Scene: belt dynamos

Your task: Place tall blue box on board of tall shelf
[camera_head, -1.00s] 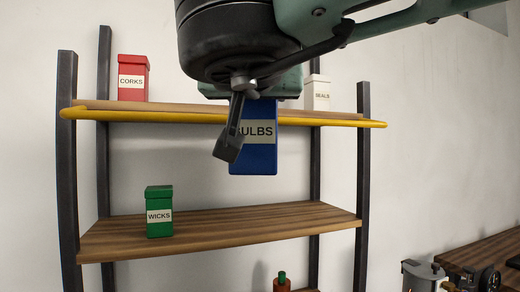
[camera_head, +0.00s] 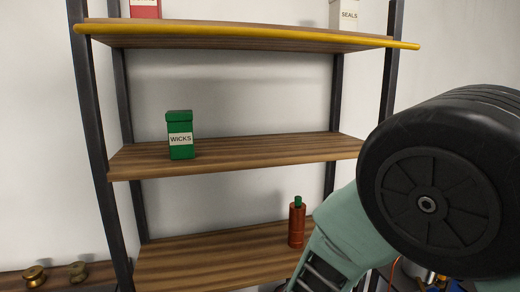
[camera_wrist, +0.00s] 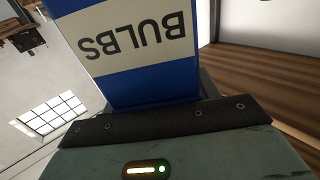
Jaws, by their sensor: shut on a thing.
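The tall blue box (camera_wrist: 160,82), with a white BULBS label, fills the upper middle of the wrist view, its label upside down. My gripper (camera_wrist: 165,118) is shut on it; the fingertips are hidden. In the head view the box and the gripper are out of sight, and only my arm shows at lower right. The tall shelf (camera_head: 92,110) has dark posts and wooden boards: a yellow-edged upper board (camera_head: 250,38), a middle board (camera_head: 255,150) and a lower board (camera_head: 215,260). A wooden board surface (camera_wrist: 262,75) also shows at right in the wrist view.
A green WICKS box (camera_head: 180,138) stands on the middle board's left; its right is clear. A copper-coloured bottle (camera_head: 297,225) stands on the lower board's right. A red box (camera_head: 145,9) and a white SEALS box (camera_head: 344,14) are on the upper board.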

